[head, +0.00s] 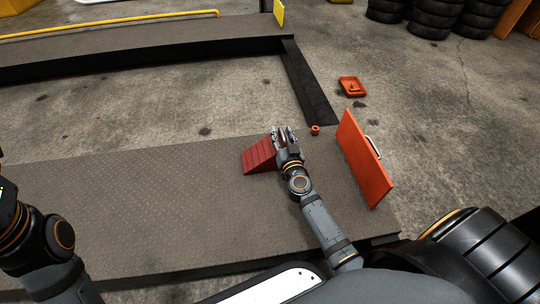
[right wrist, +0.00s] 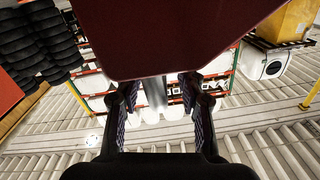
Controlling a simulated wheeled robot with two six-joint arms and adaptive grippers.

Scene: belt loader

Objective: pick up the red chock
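The red chock (head: 258,156), a ribbed wedge, sits on the grey ramp plate just left of my right gripper (head: 284,134) in the head view. In the right wrist view the chock (right wrist: 170,35) is a large dark red face filling the top middle. My right gripper (right wrist: 158,92) shows there with its fingers apart.
An orange panel with a handle (head: 364,160) stands on the plate (head: 150,200) right of my right arm. A small orange-red ring-like piece (head: 315,130) lies near the gripper. An orange tray (head: 352,86) is on the floor beyond. The plate left of the chock is clear.

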